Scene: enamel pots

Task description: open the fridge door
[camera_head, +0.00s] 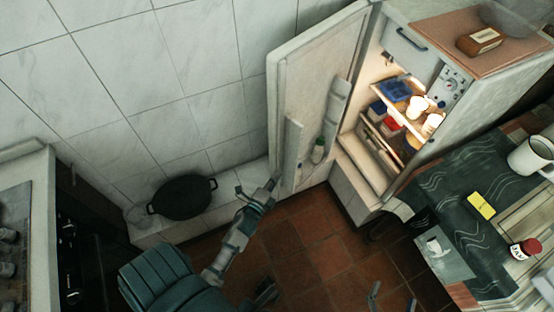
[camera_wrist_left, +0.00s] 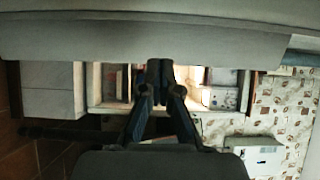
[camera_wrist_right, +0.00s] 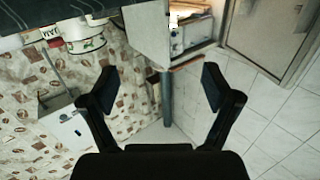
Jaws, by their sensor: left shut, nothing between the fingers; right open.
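The fridge (camera_head: 440,90) stands at the upper right in the head view, its lit inside showing shelves with food. Its white door (camera_head: 310,85) stands wide open, swung out to the left, with its inner side and door racks in view. My left gripper (camera_head: 271,185) is shut and empty at the door's lower free edge; I cannot tell whether it touches. In the left wrist view its closed fingers (camera_wrist_left: 160,72) lie just below a pale panel, with the lit shelves behind. My right gripper (camera_wrist_right: 157,80) is open and empty; its fingertips (camera_head: 393,299) show at the bottom of the head view.
A black pot (camera_head: 182,197) sits on a low white ledge along the tiled wall. A counter (camera_head: 440,200) at the right holds a white mug (camera_head: 532,155), a yellow block (camera_head: 481,205) and a red-lidded jar (camera_head: 525,249). Tiled floor (camera_head: 310,240) lies clear before the fridge.

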